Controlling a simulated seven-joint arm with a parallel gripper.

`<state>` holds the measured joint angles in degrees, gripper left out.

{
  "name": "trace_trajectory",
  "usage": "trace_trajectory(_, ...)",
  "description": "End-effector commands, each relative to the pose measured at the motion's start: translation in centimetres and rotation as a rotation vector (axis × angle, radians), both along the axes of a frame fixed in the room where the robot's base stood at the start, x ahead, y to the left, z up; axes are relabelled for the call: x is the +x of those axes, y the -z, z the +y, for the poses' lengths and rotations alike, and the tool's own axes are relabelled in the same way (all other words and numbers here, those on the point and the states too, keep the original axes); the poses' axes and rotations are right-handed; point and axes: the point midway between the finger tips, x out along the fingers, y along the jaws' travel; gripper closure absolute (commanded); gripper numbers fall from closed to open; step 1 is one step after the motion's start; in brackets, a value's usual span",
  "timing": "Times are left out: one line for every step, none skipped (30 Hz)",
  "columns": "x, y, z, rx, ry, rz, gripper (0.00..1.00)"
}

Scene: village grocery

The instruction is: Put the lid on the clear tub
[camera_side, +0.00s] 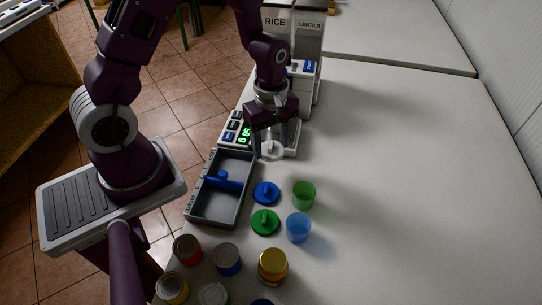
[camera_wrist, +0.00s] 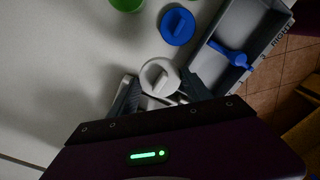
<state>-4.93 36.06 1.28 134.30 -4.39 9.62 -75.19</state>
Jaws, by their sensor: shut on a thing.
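A round white lid (camera_side: 271,151) with a raised bar handle is between the fingers of my gripper (camera_side: 273,146), at the front of the scale. In the wrist view the white lid (camera_wrist: 160,76) shows between the two fingers (camera_wrist: 159,82). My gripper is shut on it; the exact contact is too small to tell. I cannot make out the clear tub; anything below the lid is hidden. A green cup (camera_side: 304,195) and a blue cup (camera_side: 298,228) stand on the table to the lower right.
A blue lid (camera_side: 266,193) and green lid (camera_side: 265,222) lie by the grey tray (camera_side: 212,222), which holds a blue tool (camera_side: 223,181). The scale display (camera_side: 237,131) is left of my gripper; rice and lentil dispensers (camera_side: 292,45) stand behind. Several tins and jars are in front. The right tabletop is clear.

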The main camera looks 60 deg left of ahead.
Motion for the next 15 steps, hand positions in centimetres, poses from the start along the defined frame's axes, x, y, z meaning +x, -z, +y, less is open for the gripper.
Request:
trace_trajectory(0.1, -1.1, 0.0, 0.001, 0.000, -0.006, 0.80)
trace_trajectory(0.1, -1.6, 0.0, 0.001, -0.001, -0.005, 0.80)
trace_trajectory(0.2, -2.1, 0.1, 0.001, -0.004, -0.004, 0.80)
trace_trajectory(0.4, -2.5, 0.2, 0.001, -0.010, -0.005, 0.80)
trace_trajectory(0.8, -2.9, 0.5, 0.001, -0.020, -0.005, 0.80)
trace_trajectory(1.5, -3.4, 1.1, 0.000, -0.039, -0.006, 0.80)
trace_trajectory(2.1, -3.8, 1.6, 0.000, -0.057, -0.006, 0.80)
trace_trajectory(2.8, -4.3, 2.3, 0.000, -0.078, -0.006, 0.80)
trace_trajectory(3.7, -4.9, 3.2, 0.000, -0.107, -0.006, 0.80)
trace_trajectory(4.4, -5.3, 4.0, 0.000, -0.130, -0.006, 0.80)
trace_trajectory(5.1, -5.8, 4.7, 0.000, -0.152, -0.006, 0.80)
trace_trajectory(5.8, -6.5, 5.7, 0.000, -0.180, -0.006, 0.80)
trace_trajectory(6.3, -6.9, 6.4, 0.000, -0.200, -0.005, 0.80)
trace_trajectory(6.7, -7.4, 7.0, 0.000, -0.217, -0.005, 0.80)
trace_trajectory(7.1, -7.9, 7.7, -0.001, -0.236, -0.004, 0.80)
